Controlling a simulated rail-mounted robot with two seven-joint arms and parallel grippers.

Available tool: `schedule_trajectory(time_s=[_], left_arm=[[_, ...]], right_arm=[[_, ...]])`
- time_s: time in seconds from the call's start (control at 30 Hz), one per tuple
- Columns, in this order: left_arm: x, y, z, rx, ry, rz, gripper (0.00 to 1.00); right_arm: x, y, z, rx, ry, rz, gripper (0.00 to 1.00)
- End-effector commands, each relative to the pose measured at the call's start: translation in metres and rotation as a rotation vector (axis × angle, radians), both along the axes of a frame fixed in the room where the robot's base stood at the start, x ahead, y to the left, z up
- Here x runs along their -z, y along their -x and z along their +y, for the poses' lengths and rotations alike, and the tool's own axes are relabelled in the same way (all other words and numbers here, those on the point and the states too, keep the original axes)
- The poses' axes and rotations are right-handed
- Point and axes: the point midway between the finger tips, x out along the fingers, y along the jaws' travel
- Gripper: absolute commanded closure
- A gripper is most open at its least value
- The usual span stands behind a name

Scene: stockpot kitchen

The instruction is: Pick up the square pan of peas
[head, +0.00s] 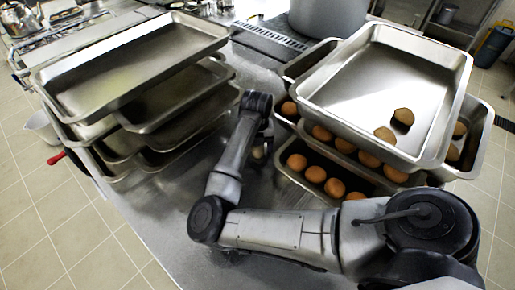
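No square pan of peas can be made out in the head view. My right arm reaches in from the lower right, bends at the left and runs up between two stacks of metal pans. My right gripper (259,146) is near the arm's dark far end, beside the right stack. It is small and mostly hidden, so its fingers cannot be told open or shut. It holds no pan that I can see. My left gripper is not in view.
Empty steel pans (140,66) are stacked at the left. At the right, a large pan (362,85) with a few brown round items tops pans holding several more. A big pot (327,16) stands behind. Between the stacks is a strip of bare steel counter (160,215).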

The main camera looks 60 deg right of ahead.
Motion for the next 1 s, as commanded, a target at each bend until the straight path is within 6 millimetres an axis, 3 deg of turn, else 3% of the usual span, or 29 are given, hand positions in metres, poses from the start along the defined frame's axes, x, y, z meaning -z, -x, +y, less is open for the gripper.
schedule_trajectory(time_s=[0.5,0.77,1.0], left_arm=[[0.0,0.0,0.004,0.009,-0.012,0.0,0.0],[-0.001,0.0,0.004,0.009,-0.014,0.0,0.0],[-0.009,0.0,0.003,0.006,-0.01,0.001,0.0]], right_arm=[[0.0,0.0,0.0,0.0,0.001,-0.001,0.78],[-0.004,0.0,0.0,0.0,0.002,-0.001,0.78],[-0.041,-0.001,-0.001,0.001,0.002,-0.002,0.78]])
